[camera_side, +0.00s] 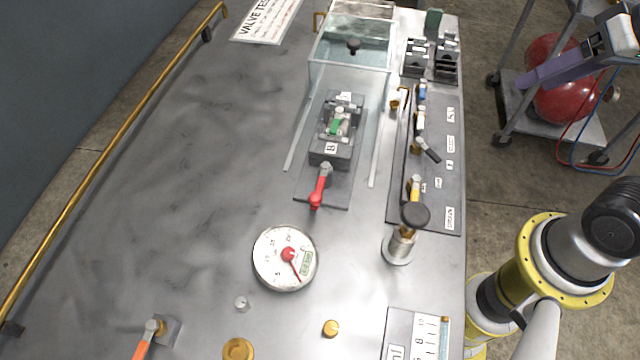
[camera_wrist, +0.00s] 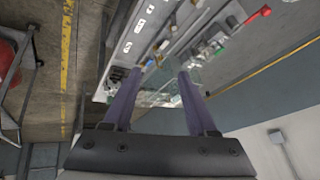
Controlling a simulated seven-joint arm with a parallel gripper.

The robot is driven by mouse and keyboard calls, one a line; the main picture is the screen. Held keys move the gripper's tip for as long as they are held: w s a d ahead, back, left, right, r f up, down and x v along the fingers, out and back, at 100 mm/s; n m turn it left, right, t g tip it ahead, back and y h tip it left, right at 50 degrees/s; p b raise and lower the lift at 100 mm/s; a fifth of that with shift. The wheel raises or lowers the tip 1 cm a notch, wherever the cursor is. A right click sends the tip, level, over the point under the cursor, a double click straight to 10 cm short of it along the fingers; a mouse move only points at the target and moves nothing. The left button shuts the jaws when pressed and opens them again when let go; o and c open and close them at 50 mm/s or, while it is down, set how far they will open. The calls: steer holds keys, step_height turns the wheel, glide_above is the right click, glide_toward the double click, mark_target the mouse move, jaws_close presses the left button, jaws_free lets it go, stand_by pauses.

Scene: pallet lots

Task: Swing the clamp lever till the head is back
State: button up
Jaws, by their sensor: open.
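A red lever (camera_side: 319,188) sits at the near end of a dark fixture block (camera_side: 330,152) labelled B, its red grip pointing toward the front of the bench. A small green-handled valve (camera_side: 337,124) sits in the fixture. I cannot tell for certain which part is the clamp head. A red handle also shows in the wrist view (camera_wrist: 258,15), far off at the upper right. My gripper (camera_side: 523,83) is at the upper right of the side view, off the bench and well away from the lever. In the wrist view its purple fingers (camera_wrist: 159,76) are apart with nothing held between them.
A clear guard box (camera_side: 350,50) stands behind the fixture. A valve panel (camera_side: 435,165) and a black-knobbed post (camera_side: 400,245) stand to its right. A dial gauge (camera_side: 284,258) and an orange lever (camera_side: 142,343) are nearer. The bench's left side is clear. A cart with a red tank (camera_side: 566,100) stands right.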

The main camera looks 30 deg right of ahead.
steer(key=w+a+r+m+g+y, duration=0.1)
steer(key=w+a+r+m+y, duration=0.1)
steer(key=w+a, duration=0.5)
steer(key=n+g+y, duration=0.1)
steer(key=n+g, duration=0.1)
steer(key=g, duration=0.2)
glide_above(314, 194)
steer(key=s+d, duration=0.2)
steer(key=d, duration=0.3)
step_height(314, 194, down, 6)
steer(key=f, duration=0.1)
steer(key=x, duration=1.3)
steer(key=shift+w, duration=0.15)
jaws_close()
steer(key=shift+w+a+r, duration=0.15)
